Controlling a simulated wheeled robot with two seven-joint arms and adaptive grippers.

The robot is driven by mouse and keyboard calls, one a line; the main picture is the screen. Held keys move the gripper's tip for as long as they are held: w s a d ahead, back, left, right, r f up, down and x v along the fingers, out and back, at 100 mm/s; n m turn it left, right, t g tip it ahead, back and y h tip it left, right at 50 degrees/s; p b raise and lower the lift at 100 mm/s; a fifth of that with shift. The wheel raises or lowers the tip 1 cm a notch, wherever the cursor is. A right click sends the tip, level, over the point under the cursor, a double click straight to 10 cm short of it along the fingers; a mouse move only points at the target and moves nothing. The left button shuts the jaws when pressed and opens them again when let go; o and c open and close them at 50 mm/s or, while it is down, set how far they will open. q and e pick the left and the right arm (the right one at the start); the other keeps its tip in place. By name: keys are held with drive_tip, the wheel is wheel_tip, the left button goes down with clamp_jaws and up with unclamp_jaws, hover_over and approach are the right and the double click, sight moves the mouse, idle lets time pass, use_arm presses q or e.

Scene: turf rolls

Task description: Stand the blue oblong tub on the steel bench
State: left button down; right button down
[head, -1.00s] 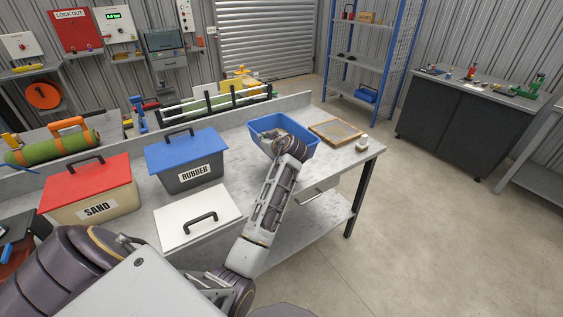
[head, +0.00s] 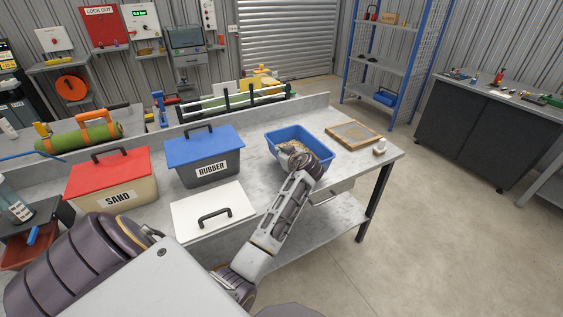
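The blue oblong tub (head: 326,157) is at the right part of the steel bench (head: 247,178), upright and open at the top. I cannot tell whether its base touches the bench or hangs just above it. My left arm comes in from the lower left and reaches up to the tub. Its wrist covers the near side and part of the inside of the tub. My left gripper (head: 290,152) is at the tub, mostly hidden by the wrist, so its fingers cannot be made out. My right gripper is not in view.
A raised ledge runs along the bench's back.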

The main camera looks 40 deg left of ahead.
use_arm(q)
drive_tip(key=shift+f, duration=1.9)
drive_tip(key=c, duration=2.2)
unclamp_jaws()
drive_tip(key=shift+f, duration=0.15)
drive_tip(key=o, duration=0.6)
drive_tip(key=shift+c, duration=0.2)
drive_tip(key=shift+r, duration=0.2)
drive_tip(key=v, duration=1.2)
drive_tip(key=shift+b, duration=0.35)
